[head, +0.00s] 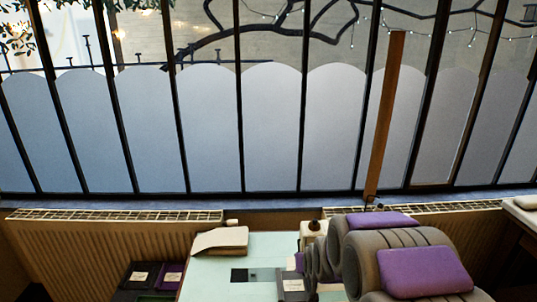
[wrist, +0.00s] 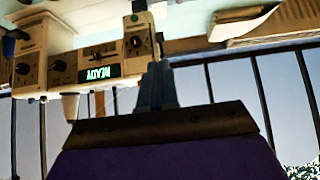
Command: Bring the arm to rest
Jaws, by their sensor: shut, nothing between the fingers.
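My gripper (wrist: 157,75) shows in the wrist view as two narrow grey fingers close together, pointing up the picture from a dark brown bar and a purple body. It is shut and holds nothing. In the head view my grey arm with purple pads fills the lower right, over the table; I cannot make out the fingers there. The pale green table (head: 215,275) is at the bottom middle of the head view.
A beige folder (head: 220,240) lies on the table's far left part, near a black square (head: 239,275). Dark labelled boxes (head: 140,276) stand left of the table. A radiator (head: 110,250) and windows stand behind. The wrist view shows beige knobbed boxes (wrist: 35,65) and a green READY sign (wrist: 98,73).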

